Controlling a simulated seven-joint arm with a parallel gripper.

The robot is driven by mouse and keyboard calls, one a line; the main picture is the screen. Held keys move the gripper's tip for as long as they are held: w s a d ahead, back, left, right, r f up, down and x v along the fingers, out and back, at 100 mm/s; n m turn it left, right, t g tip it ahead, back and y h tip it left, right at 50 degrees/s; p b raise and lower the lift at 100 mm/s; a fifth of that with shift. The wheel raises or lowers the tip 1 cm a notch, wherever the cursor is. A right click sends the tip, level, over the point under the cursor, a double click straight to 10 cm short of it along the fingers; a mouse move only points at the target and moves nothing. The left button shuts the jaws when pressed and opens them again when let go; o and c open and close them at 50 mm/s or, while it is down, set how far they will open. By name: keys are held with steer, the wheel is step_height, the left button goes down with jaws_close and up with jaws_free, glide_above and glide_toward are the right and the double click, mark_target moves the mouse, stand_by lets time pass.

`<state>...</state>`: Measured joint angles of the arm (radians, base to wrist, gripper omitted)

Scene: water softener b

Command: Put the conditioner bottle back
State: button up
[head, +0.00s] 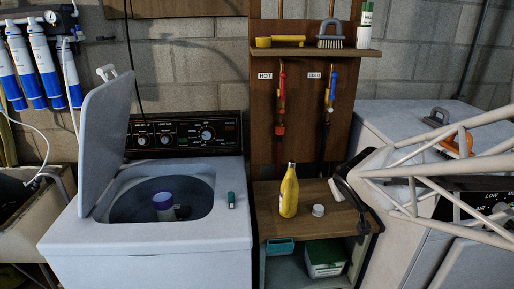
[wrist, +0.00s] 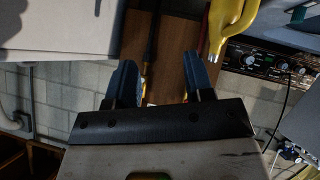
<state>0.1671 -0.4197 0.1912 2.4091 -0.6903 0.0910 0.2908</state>
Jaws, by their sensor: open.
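A yellow bottle (head: 289,192), the likely conditioner bottle, stands upright on the small wooden table (head: 265,222) in the head view. Its label cannot be read. In the wrist view, which is upside down, a yellow bottle (wrist: 229,22) shows at the top right, neck pointing down in the picture and cut off by the frame. My gripper (wrist: 161,80) is open and empty, its two dark fingers apart, with the bottle outside them. In the head view my arm reaches in from the right, its end to the right of the bottle.
A small white round object (head: 318,210) lies right of the bottle. The open washer (head: 145,255) is to the left, with a green item (head: 231,200) on its top. A wooden shelf (head: 300,52) above holds a brush (head: 330,40) and a white-green container (head: 365,25), with free space between things.

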steer(key=s+a+m+g+y, duration=0.1)
steer(key=s+a+g, duration=0.2)
steer(key=s, duration=0.7)
steer(key=s+a+m+g+y, duration=0.1)
steer(key=s+a+g, duration=0.3)
steer(key=s, duration=0.6)
steer(key=shift+s+a+f+m, duration=0.25)
steer(key=shift+s+a+m, duration=0.05)
steer(key=shift+a, duration=0.75)
